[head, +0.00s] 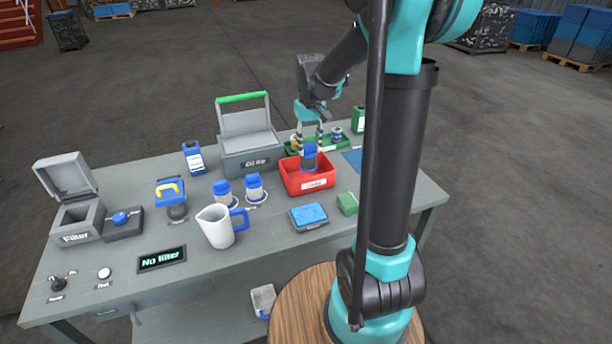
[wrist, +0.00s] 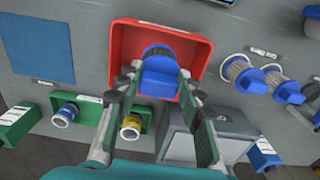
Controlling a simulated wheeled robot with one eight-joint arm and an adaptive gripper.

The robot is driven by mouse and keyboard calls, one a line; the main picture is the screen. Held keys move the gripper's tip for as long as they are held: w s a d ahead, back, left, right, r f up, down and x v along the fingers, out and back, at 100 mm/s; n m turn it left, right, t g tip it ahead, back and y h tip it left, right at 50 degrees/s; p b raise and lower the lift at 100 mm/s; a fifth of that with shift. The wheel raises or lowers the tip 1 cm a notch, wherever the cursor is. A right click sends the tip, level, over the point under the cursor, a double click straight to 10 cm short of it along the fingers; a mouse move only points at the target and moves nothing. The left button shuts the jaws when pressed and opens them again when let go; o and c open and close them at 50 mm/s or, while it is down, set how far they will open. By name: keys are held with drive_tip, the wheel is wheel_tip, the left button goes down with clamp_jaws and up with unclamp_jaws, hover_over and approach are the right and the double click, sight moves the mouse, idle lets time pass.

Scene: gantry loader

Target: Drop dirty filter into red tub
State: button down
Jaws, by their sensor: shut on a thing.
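The red tub (head: 322,182) stands on the right half of the grey bench and has a white label on its front. My gripper (head: 310,138) is over the tub, pointing down, shut on a filter (head: 309,158) with a blue cap. In the wrist view my gripper (wrist: 158,92) has a finger on each side of the blue cap of the filter (wrist: 160,75). The red tub (wrist: 122,48) surrounds the filter in that view. The filter's lower end is within the tub's outline; I cannot tell whether it touches the floor of the tub.
Two blue-capped filters (head: 254,188) stand left of the tub, near a white jug (head: 218,226). A grey box with a green handle (head: 249,150) stands behind them. The open filter housing (head: 76,218) is at far left. A display (head: 162,259) reads "No filter".

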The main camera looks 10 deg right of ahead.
drive_tip(key=shift+f, duration=1.55)
drive_tip(key=c, duration=0.9)
unclamp_jaws()
wheel_tip(320, 180, up, 12)
drive_tip(key=shift+r, duration=0.1)
drive_tip(key=s+d+f+t, duration=0.1)
drive_tip(key=s+f, duration=0.4)
drive_tip(key=s, duration=0.2)
drive_tip(key=s+d+f+m+t, duration=0.1)
drive_tip(key=s+f, duration=0.5)
drive_tip(key=s, duration=0.1)
drive_tip(key=s+d+f+m+t, duration=0.1)
drive_tip(key=s+d+f+t, duration=0.1)
drive_tip(key=s+f, duration=0.4)
drive_tip(key=shift+s+f, duration=0.25)
drive_tip(key=shift+s, duration=0.5)
